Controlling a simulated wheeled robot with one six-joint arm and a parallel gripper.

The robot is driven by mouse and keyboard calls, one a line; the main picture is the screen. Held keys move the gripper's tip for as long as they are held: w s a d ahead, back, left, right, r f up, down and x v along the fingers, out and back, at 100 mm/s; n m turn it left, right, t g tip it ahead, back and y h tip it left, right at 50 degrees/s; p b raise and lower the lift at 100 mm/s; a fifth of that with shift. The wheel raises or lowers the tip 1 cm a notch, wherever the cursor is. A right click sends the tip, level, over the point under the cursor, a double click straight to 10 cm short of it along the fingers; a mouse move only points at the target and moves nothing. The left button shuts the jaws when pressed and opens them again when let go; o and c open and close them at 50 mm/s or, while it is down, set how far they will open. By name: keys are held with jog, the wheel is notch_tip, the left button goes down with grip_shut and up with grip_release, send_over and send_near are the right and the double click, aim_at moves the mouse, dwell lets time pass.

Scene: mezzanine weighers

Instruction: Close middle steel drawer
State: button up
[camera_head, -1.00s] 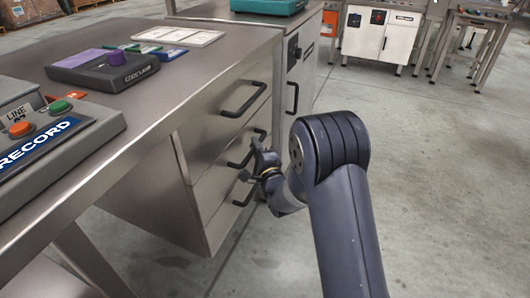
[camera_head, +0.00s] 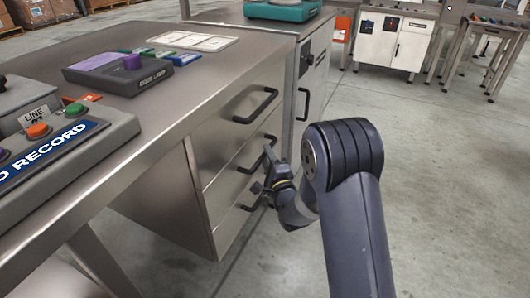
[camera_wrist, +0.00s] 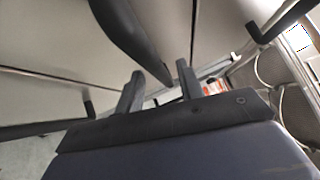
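The steel drawer cabinet (camera_head: 205,210) has three stacked drawers with black bar handles. The middle steel drawer (camera_head: 222,184) is partly hidden by my gripper. Its front looks nearly in line with the drawers above and below; I cannot tell whether a small gap remains. My gripper (camera_head: 268,170) is at the middle drawer's handle (camera_head: 245,164), close in front of the drawer face. In the wrist view, the fingers (camera_wrist: 160,88) are spread apart with nothing clasped between them. A dark curved handle (camera_wrist: 130,35) is close beyond the fingertips; contact cannot be told.
The top drawer's handle (camera_head: 256,106) is above my gripper and the bottom drawer's handle (camera_head: 252,203) below it. Open concrete floor (camera_head: 440,180) lies to the right.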

aim_at(272, 145)
jog(key=p+v, duration=0.1)
jog(key=v, duration=0.7)
jog(key=shift+s, duration=0.2)
jog(key=b+x, duration=0.2)
jog(key=x, duration=0.8)
jog(key=shift+w+a, duration=0.15)
jog(key=shift+w, duration=0.25)
jog(key=shift+s+d+p, duration=0.25)
jog(key=shift+d+p, duration=0.05)
jog(key=shift+d, duration=0.35)
jog(key=shift+s+d+p, duration=0.25)
jog(key=shift+d, duration=0.45)
jog(key=shift+s+d+p, duration=0.25)
jog(key=shift+d+p, duration=0.05)
jog(key=shift+d, duration=0.35)
